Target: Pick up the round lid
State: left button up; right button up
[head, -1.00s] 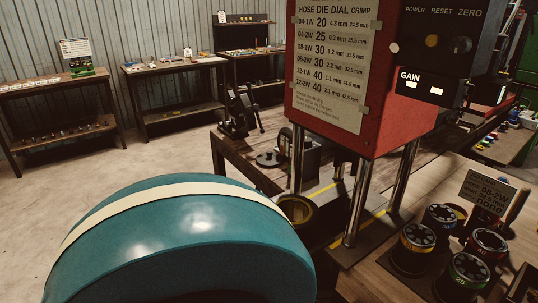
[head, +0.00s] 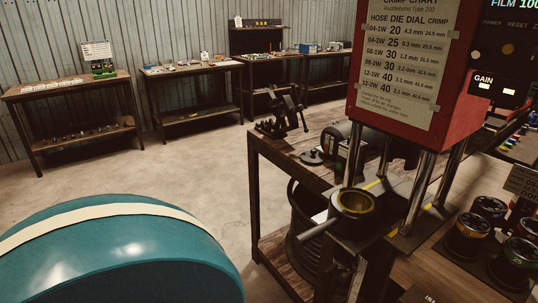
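A small dark round disc with a raised knob (head: 312,157), which looks like the round lid, lies flat on the wooden workbench (head: 290,160), left of the red crimper (head: 415,75). A dark cylindrical part stands close behind it to the right. Neither of my grippers is in view, and nothing is seen touching the lid.
A ring-shaped die holder (head: 356,202) with a handle sits at the crimper's base. Several dies (head: 466,236) stand on the right bench. A vise-like tool (head: 284,112) stands behind the lid. Shelving tables line the back wall; the concrete floor (head: 190,170) between is clear.

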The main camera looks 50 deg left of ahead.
aim_at(314, 156)
jog(key=l+u, duration=0.1)
jog(key=u, duration=1.55)
jog(key=i+l, duration=0.1)
jog(key=l, duration=0.35)
jog(key=i+l+u, duration=0.15)
jog(key=l, duration=0.25)
jog(key=k+j, duration=0.15)
jog(key=j, duration=0.15)
jog(key=i+j+z, duration=0.15)
jog(key=i+j, duration=0.2)
jog(key=i+j+z, duration=0.15)
jog(key=i+j, duration=0.2)
jog(key=j, duration=0.25)
